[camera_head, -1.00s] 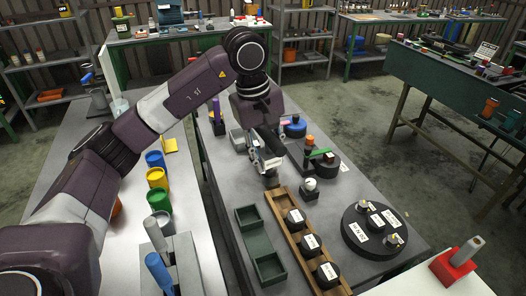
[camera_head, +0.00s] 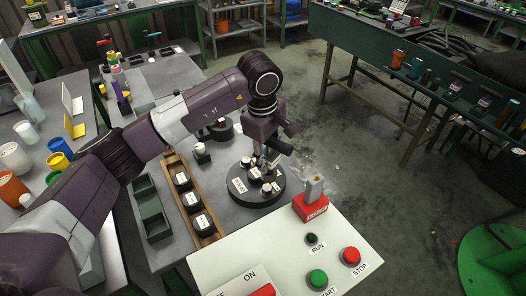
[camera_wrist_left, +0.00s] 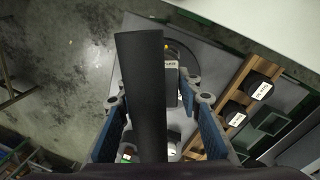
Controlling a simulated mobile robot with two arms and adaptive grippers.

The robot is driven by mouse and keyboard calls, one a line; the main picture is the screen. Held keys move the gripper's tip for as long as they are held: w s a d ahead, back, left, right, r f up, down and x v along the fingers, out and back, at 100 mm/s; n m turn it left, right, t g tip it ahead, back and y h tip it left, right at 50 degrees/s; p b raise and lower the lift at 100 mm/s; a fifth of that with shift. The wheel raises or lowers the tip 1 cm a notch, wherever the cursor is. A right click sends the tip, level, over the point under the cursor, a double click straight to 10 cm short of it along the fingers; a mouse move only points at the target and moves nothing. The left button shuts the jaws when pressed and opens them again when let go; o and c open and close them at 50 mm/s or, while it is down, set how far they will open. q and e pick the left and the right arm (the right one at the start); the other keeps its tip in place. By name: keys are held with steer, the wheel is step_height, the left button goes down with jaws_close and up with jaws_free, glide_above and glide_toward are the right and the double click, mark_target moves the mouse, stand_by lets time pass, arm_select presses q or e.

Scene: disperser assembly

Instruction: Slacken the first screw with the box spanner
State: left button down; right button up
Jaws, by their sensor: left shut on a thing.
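The round black disc (camera_head: 240,197) with white labels lies at the right front corner of the grey table. Small labelled parts stand on its top, and a pale screw-like part (camera_head: 247,163) shows at its rear left. My left gripper (camera_head: 265,160) is over the disc. It is shut on a dark, long tool, the box spanner (camera_wrist_left: 143,90), which runs between the blue fingers in the left wrist view. A labelled block (camera_wrist_left: 171,75) on the disc shows behind it. The spanner's working end and its contact with any screw are hidden. My right gripper is not in view.
A wooden rack (camera_head: 207,229) with several black labelled pieces and a green tray (camera_head: 157,226) lie left of the disc. In front is a white control panel (camera_head: 225,262) with buttons and a red block (camera_head: 311,207). Open floor lies to the right.

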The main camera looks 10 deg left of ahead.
arm_select(q)
steer(key=shift+a+f+m, duration=0.3)
steer(key=shift+f+m, duration=0.3)
steer(key=shift+f+m+b, duration=0.3)
steer(key=shift+f+m, duration=0.1)
steer(key=shift+m, duration=0.2)
steer(key=shift+f+m, duration=0.3)
steer(key=shift+m, duration=0.2)
steer(key=shift+w+r+m+h, duration=0.1)
steer(key=shift+m+h, duration=0.2)
steer(key=shift+m, duration=0.2)
steer(key=shift+d+f+m+g+p, duration=0.2)
steer(key=shift+m+g+p, duration=0.15)
steer(key=shift+m, duration=0.75)
steer(key=m+b, duration=0.1)
steer(key=b, duration=0.1)
steer(key=f+m+b, duration=0.1)
steer(key=m+b, duration=0.1)
steer(key=shift+a+b, duration=0.1)
steer(key=shift+b, duration=0.2)
steer(key=shift+w+f+m+g+b, duration=0.1)
steer(key=shift+m+g+b, duration=0.4)
steer(key=shift+m, duration=0.6)
steer(key=shift+m+b, duration=0.4)
steer(key=shift+m, duration=0.3)
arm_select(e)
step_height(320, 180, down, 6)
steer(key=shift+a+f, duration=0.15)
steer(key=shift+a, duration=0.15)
